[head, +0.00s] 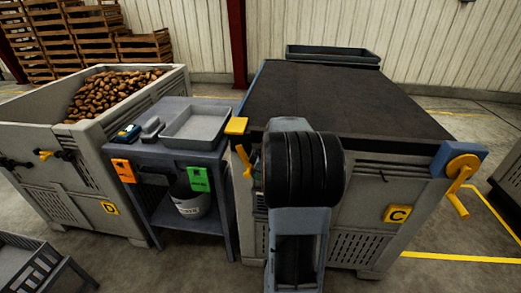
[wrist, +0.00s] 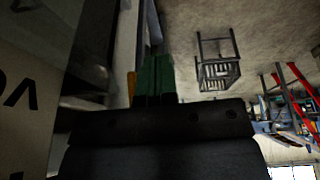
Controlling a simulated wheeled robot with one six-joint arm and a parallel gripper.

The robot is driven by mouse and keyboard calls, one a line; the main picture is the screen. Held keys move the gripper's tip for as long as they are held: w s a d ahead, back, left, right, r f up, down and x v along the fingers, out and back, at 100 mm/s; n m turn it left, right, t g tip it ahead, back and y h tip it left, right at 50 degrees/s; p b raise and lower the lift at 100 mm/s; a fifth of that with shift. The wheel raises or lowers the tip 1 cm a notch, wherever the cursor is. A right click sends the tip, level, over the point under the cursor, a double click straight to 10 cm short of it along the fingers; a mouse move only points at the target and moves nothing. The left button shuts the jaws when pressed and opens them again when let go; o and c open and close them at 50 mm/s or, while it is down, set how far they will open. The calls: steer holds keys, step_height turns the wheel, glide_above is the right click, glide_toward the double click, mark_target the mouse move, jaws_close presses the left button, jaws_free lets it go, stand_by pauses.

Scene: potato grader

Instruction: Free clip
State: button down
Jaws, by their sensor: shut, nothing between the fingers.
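Bin C (head: 372,240) stands at right with a dark cover (head: 325,95) stretched over its top. A yellow block (head: 236,126) sits at its front left corner, and a yellow lever (head: 244,161) hangs just below; I cannot tell which is the clip. My arm stands in front of the bin and hides part of its front; my gripper is hidden there. In the wrist view my gripper (wrist: 153,82) shows shut, its dark green fingers together and empty. A thin yellow strip (wrist: 131,88) shows just left of the fingers; whether they touch is unclear.
A blue end block (head: 459,157) with a yellow crank (head: 461,188) is at the bin's right corner. A grey bench (head: 190,150) with a tray (head: 196,126) stands left, beside potato bin D (head: 60,185). A slatted metal stand (head: 40,262) is at front left.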

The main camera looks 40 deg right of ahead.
stand_by(0.5)
steer(key=p+v, duration=0.2)
steer(key=v, duration=1.1)
steer(key=shift+r, duration=0.35)
steer(key=s+a+r+m+p, duration=0.2)
steer(key=a+p, duration=0.3)
steer(key=a, duration=0.3)
steer(key=s+a+r+m+h+p, duration=0.1)
steer(key=s+a+r+m+p, duration=0.1)
steer(key=a, duration=0.7)
steer(key=s+a+r+m+h+p, duration=0.1)
steer(key=s+a+r+m+p, duration=0.2)
steer(key=a+p, duration=0.4)
steer(key=shift+s+a+m+p, duration=0.3)
steer(key=shift+s+a+m, duration=0.3)
steer(key=shift+a, duration=0.4)
